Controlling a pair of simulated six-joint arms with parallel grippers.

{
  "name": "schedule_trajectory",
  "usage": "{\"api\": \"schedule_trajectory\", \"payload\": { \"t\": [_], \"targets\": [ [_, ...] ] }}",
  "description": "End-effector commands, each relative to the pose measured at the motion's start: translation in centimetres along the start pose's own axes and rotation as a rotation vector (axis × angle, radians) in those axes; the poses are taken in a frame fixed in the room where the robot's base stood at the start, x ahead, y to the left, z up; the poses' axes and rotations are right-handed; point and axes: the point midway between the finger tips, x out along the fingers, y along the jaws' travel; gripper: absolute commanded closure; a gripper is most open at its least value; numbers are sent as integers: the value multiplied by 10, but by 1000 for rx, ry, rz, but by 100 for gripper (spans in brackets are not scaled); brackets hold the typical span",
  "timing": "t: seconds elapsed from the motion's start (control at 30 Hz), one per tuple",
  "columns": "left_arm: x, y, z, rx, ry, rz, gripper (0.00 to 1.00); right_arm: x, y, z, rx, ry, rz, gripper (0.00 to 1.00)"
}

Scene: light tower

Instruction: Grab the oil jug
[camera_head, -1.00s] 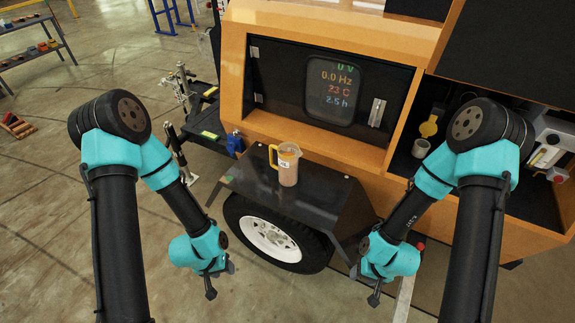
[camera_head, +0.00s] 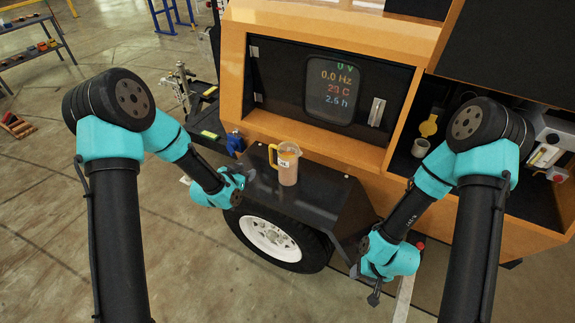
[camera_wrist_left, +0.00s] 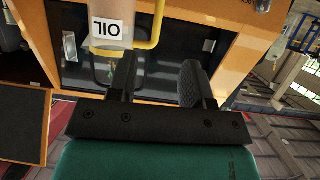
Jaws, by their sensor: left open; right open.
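The oil jug (camera_head: 287,166) is a clear, brownish jug with a yellow handle on its left side and a white label. It stands upright on the black fender (camera_head: 320,197) of the orange machine. In the left wrist view the jug (camera_wrist_left: 107,30) shows at the top, with its "OIL" label and yellow handle near the fingers. My left gripper (camera_head: 238,179) is open and empty at the fender's left edge, left of the jug and apart from it. Its two dark fingers (camera_wrist_left: 160,82) show in the wrist view. My right gripper (camera_head: 372,285) is open, low, right of the wheel.
The orange machine (camera_head: 345,152) with a display panel stands behind the jug. A tyre (camera_head: 270,240) is below the fender. A small grey cup (camera_head: 421,148) sits in the right compartment. A blue object (camera_head: 235,143) is behind my left gripper. The fender around the jug is clear.

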Motion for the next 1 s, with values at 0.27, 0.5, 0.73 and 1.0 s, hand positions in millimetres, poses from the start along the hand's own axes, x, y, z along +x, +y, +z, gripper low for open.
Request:
{"api": "schedule_trajectory", "payload": {
  "t": [0.27,0.5,0.73,1.0],
  "targets": [
    [29,0,1,0,-1,1,54,0,0,0,0,0,0,47],
    [70,1,1,0,-2,1,54,0,0,0,0,0,0,47],
    [108,0,1,-1,-1,0,54,0,0,0,0,0,0,47],
    [122,0,1,-2,-2,0,54,0,0,0,0,0,0,47]
  ]
}}
